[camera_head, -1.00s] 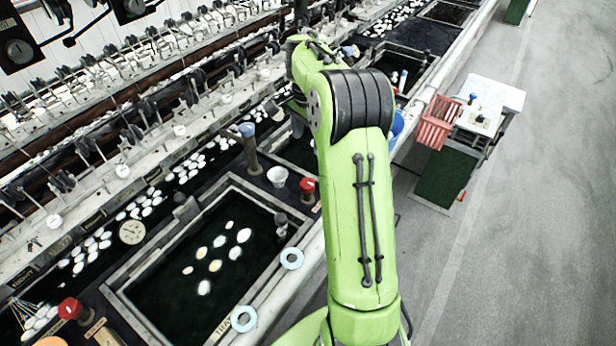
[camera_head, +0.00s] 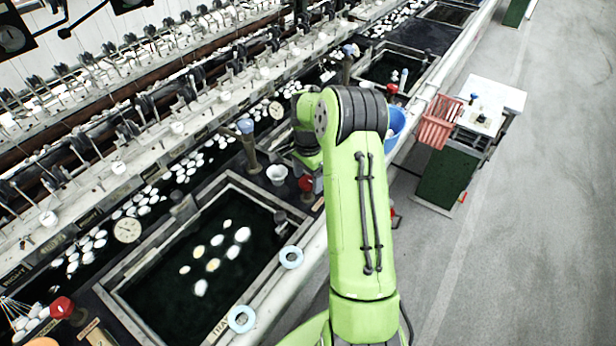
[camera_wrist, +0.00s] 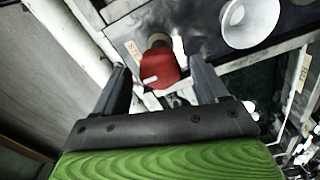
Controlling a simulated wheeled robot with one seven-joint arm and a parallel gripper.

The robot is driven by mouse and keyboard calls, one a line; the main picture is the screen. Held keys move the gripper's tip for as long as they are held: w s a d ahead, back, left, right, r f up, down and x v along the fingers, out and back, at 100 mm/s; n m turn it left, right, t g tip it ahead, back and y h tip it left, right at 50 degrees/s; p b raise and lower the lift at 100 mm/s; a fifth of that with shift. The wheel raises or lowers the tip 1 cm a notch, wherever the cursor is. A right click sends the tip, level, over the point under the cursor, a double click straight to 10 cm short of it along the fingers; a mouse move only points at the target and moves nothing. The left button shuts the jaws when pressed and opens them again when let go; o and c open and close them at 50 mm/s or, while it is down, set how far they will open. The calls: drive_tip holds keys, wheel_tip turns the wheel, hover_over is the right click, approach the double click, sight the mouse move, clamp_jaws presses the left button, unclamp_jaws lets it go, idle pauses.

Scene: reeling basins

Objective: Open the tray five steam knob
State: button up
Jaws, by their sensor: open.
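A red steam knob with a white mark (camera_wrist: 158,68) stands on a dark deck in the wrist view, with a small label beside it. My gripper (camera_wrist: 157,74) is open, its two dark fingers pointing toward the knob, one on each side in the picture. I cannot tell whether they touch it. In the head view this appears to be the red knob (camera_head: 306,184) beside the white cup, just below my green wrist; my fingers are hidden there. The tray number is not readable.
The white cup (camera_head: 277,174) is close to the knob and also shows in the wrist view (camera_wrist: 248,22). A dark basin with white cocoons (camera_head: 170,320) lies left. Other red knobs stand front left (camera_head: 62,307) and farther back (camera_head: 392,89). A blue bucket (camera_head: 396,125) is behind my arm.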

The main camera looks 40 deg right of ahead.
drive_tip(key=c, duration=1.1)
drive_tip(key=shift+o, duration=0.2)
drive_tip(key=shift+n, duration=0.4)
drive_tip(key=n, duration=0.4)
drive_tip(key=shift+p, duration=0.3)
drive_tip(key=n, duration=0.4)
drive_tip(key=shift+w+a, duration=0.1)
drive_tip(key=n, duration=0.5)
drive_tip(key=shift+n, duration=1.8)
